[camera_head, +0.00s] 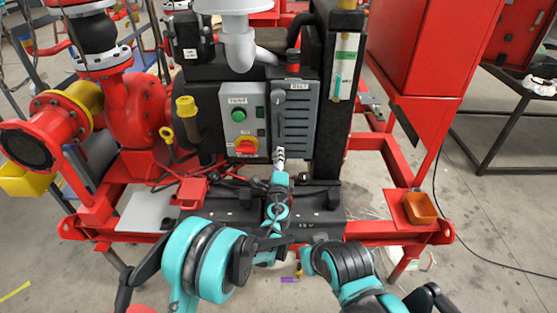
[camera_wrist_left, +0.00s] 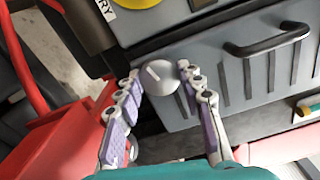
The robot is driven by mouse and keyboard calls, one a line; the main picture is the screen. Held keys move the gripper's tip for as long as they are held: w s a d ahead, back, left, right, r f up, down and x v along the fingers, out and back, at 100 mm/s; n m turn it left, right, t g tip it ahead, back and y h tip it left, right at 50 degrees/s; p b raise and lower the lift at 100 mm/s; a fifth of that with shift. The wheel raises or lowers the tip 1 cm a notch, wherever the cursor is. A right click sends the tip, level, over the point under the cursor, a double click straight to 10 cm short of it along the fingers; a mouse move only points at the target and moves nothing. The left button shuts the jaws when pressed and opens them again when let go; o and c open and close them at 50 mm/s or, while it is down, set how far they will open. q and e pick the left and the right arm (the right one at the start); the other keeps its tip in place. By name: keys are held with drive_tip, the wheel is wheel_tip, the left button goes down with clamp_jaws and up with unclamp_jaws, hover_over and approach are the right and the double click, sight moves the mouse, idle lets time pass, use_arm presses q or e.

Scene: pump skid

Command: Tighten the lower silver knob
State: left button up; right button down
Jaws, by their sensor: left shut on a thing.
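The lower silver knob (camera_wrist_left: 158,77) is a round, light grey knob with a pale line across its face. It sits near the edge of the grey louvred door (camera_wrist_left: 232,72) in the left wrist view. My left gripper (camera_wrist_left: 163,83) has its fingertips on opposite sides of the knob and is shut on it. In the head view my left gripper (camera_head: 279,155) reaches the lower left edge of the grey door (camera_head: 298,118) and hides the knob there. My right gripper cannot be made out; only parts of that arm show at the bottom of the head view.
A control box with a green button (camera_head: 239,115) and a red rotary switch (camera_head: 246,147) adjoins the door's left side. A black handle (camera_wrist_left: 266,44) stands out from the door. An orange tray (camera_head: 419,208) sits on the red frame at right.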

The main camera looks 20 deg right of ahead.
use_arm(q)
drive_tip(key=n, duration=1.2)
drive_tip(key=shift+n, duration=0.4)
idle(0.3)
drive_tip(key=o, duration=1.2)
drive_tip(key=shift+c, duration=0.2)
